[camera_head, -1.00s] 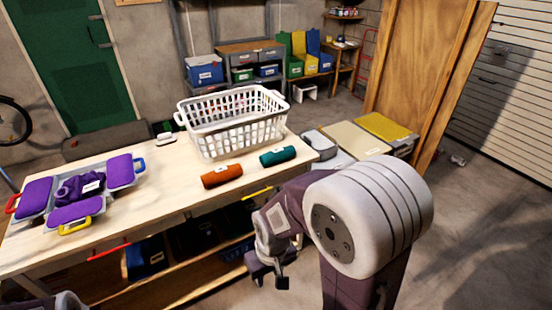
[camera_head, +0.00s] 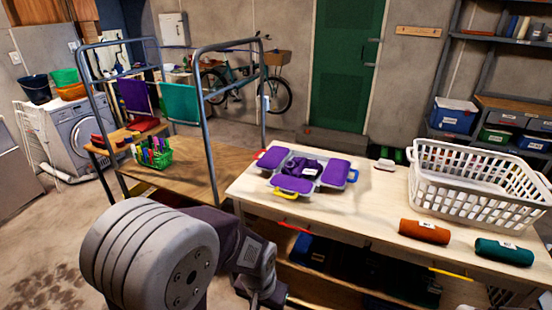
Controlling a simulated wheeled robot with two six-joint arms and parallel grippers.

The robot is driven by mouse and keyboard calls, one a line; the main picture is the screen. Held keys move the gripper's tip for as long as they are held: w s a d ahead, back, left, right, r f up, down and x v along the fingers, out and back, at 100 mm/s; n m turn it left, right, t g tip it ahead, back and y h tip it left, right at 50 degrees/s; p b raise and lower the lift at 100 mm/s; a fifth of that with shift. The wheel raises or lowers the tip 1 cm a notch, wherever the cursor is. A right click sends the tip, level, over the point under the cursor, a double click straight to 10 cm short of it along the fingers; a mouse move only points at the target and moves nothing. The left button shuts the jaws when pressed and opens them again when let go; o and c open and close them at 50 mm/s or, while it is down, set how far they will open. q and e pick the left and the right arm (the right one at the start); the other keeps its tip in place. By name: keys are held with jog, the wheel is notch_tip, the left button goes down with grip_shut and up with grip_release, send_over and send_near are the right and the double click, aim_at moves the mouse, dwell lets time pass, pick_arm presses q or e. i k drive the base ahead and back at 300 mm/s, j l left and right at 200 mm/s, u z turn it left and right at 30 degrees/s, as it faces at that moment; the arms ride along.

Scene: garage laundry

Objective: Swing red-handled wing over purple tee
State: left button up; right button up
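The folding board lies on the pale wooden table with its purple wings spread flat. The red-handled wing (camera_head: 272,157) is at the board's left, its red handle at the outer edge. The purple tee (camera_head: 304,168) lies bunched or folded in the middle, with a white label on it. The blue-handled wing (camera_head: 334,171) is at the right and the yellow-handled wing (camera_head: 291,185) at the front. My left gripper (camera_head: 272,296) is low in front of the table, apart from the board; its fingers are too unclear to judge. My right gripper is out of view.
A white basket (camera_head: 478,185) stands on the table (camera_head: 372,204) at the right. An orange roll (camera_head: 424,231) and a teal roll (camera_head: 503,251) lie before it. A metal-framed rack cart (camera_head: 195,165) stands left of the table. The tabletop between board and rolls is clear.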

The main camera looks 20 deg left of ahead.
aim_at(271, 158)
jog(key=i+j+u, duration=0.15)
jog(key=i+j, duration=0.2)
jog(key=j, duration=0.35)
jog(key=i+j+u, duration=0.1)
jog(key=i+j, duration=0.3)
jog(key=j, duration=0.25)
jog(key=i+j+u, duration=0.15)
jog(key=i+j, duration=0.25)
jog(key=j, duration=0.2)
jog(key=i+j+u, duration=0.15)
jog(key=i+j, duration=0.25)
jog(key=j, duration=0.2)
